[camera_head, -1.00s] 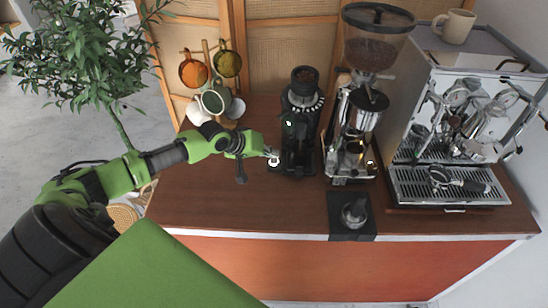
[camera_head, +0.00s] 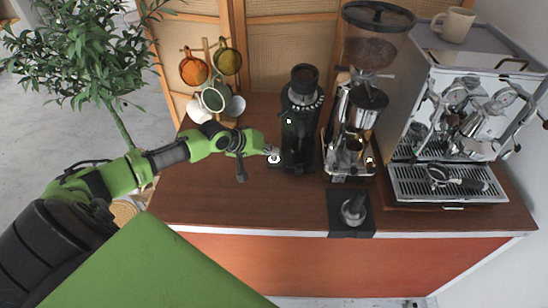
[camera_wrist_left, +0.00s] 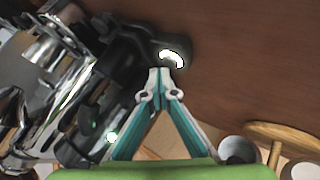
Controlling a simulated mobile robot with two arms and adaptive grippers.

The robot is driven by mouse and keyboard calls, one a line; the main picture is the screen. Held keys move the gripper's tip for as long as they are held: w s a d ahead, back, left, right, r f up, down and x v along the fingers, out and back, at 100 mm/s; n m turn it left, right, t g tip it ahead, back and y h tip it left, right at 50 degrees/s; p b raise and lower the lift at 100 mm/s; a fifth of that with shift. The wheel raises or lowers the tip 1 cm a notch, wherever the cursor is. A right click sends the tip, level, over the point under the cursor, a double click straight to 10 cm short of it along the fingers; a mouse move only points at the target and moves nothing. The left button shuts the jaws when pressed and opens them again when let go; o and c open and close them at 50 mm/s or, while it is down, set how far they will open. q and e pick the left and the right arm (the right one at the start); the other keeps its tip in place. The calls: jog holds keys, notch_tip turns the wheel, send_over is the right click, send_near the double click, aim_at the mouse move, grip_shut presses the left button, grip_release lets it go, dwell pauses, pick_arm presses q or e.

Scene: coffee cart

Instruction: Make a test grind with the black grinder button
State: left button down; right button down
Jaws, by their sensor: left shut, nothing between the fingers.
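The black grinder (camera_head: 300,110) stands upright on the brown counter, with a small green light on its front. A round dark button with a bright white ring (camera_head: 274,160) sits low at its left side. The button also shows in the left wrist view (camera_wrist_left: 172,58), just beyond the fingertips. My left gripper (camera_head: 270,152) is shut and empty, reaching in from the left with its tips at the button. I cannot tell whether they touch it. In the left wrist view the closed fingertips (camera_wrist_left: 160,76) partly overlap the dark body near the button. My right gripper is not in view.
A second grinder with a large hopper (camera_head: 371,50) and an espresso machine (camera_head: 455,110) stand to the right. A tamper (camera_head: 353,208) rests on a black mat in front. Cups hang on a rack (camera_head: 208,62) at the back left. The counter's front left (camera_head: 210,205) is clear.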

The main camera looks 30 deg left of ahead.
aim_at(272, 158)
pick_arm(q)
jog(key=shift+f, duration=0.6)
dwell(0.7)
jog(key=shift+r, duration=0.1)
jog(key=shift+r+p, duration=0.8)
jog(key=shift+p, duration=0.05)
jog(key=shift+r, duration=0.1)
notch_tip(272, 158, up, 2)
jog(key=shift+r+p, duration=0.15)
jog(key=shift+p, duration=1.1)
jog(key=shift+r+p, duration=0.95)
jog(key=shift+r, duration=0.35)
